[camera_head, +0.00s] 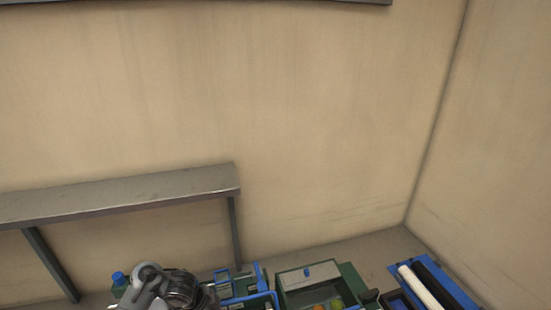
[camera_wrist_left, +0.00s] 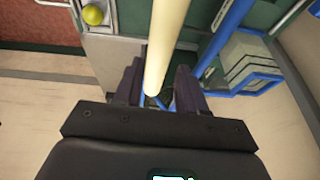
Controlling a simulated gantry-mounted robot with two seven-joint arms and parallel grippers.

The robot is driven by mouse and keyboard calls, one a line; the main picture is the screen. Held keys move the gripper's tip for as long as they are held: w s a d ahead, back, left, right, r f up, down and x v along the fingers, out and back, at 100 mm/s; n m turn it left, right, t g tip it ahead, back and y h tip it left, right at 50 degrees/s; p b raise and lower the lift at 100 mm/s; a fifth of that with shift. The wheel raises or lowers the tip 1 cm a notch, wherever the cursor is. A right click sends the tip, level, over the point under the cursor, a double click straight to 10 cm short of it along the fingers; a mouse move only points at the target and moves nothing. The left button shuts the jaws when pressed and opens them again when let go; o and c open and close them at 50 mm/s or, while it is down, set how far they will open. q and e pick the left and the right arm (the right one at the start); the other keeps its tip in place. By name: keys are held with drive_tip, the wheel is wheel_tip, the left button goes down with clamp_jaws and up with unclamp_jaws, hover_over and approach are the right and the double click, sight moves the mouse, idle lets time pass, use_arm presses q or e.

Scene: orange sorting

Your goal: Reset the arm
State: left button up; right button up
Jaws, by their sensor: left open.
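My left gripper (camera_wrist_left: 158,68) shows in the left wrist view with its two dark fingers spread apart. A pale cream rod (camera_wrist_left: 171,25) passes through the space seen between them; I cannot tell whether it touches them. In the head view a grey arm part of mine (camera_head: 150,276) shows at the bottom left, and its fingertips are not clear. My right gripper cannot be made out. A yellow-green round fruit (camera_wrist_left: 92,15) lies at the top left of the wrist view. In the head view an orange fruit and a green fruit (camera_head: 337,304) sit in a green bin (camera_head: 292,275).
In the head view, a white roll (camera_head: 426,288) lies at the right beside a black one (camera_head: 445,285). A grey shelf (camera_head: 120,193) runs along the wall at the left. Space above the bins is clear.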

use_arm(q)
drive_tip(key=s+d+f+n+g+p, duration=0.1)
drive_tip(key=s+d+f, duration=0.1)
drive_tip(key=s+f, duration=0.55)
drive_tip(key=s+d+f+n, duration=0.1)
drive_tip(key=s+d+f, duration=0.3)
drive_tip(key=s, duration=0.7)
drive_tip(key=s+d+f+n+g+p, duration=0.1)
drive_tip(key=s+f, duration=0.6)
drive_tip(key=s, duration=0.2)
drive_tip(key=s+a+r+n+t+y, duration=0.25)
drive_tip(key=s+r+n, duration=0.25)
drive_tip(key=s+r, duration=0.25)
drive_tip(key=a+r+n, duration=0.2)
drive_tip(key=a+r, duration=0.1)
drive_tip(key=r, duration=0.4)
drive_tip(key=w+a+r+n+t+p, duration=0.1)
drive_tip(key=a+r, duration=0.3)
drive_tip(key=r, duration=0.4)
drive_tip(key=shift+a+r+n+y, duration=0.2)
drive_tip(key=shift+n+y, duration=0.25)
drive_tip(key=shift+n, duration=0.35)
drive_tip(key=shift+o, duration=0.2)
drive_tip(key=shift+f, duration=0.1)
